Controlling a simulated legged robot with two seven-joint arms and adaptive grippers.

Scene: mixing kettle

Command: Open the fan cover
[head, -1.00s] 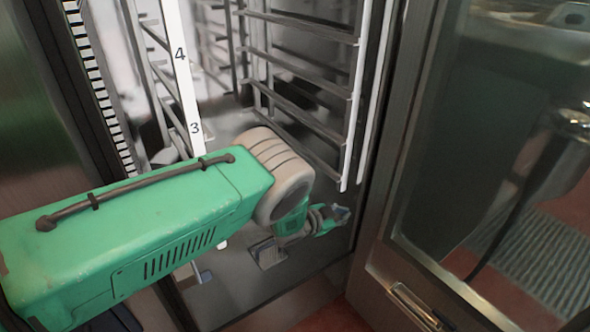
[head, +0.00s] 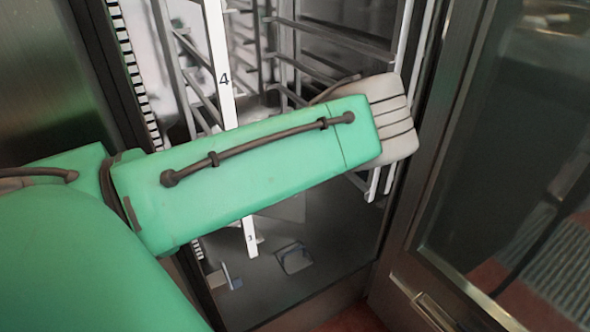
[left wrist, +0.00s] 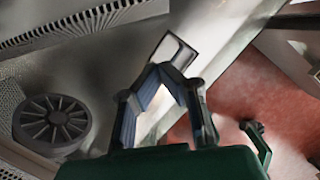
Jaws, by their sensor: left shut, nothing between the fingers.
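A round dark fan-like grille (left wrist: 52,120) with radial vanes shows at the left of the left wrist view. Whether it is the fan cover or the fan itself, I cannot tell. My left gripper (left wrist: 168,72) is shut and empty, to the right of the grille and apart from it. In the head view my left arm reaches across the open oven, and its gripper is hidden behind the forearm. My right gripper is in neither view.
A white numbered strip (head: 221,60) and rack rails (head: 330,38) stand in the oven. The open glass door (head: 510,165) is at the right. A small rectangular fitting (head: 294,258) is on the oven floor. Perforated panels (left wrist: 70,25) show in the left wrist view.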

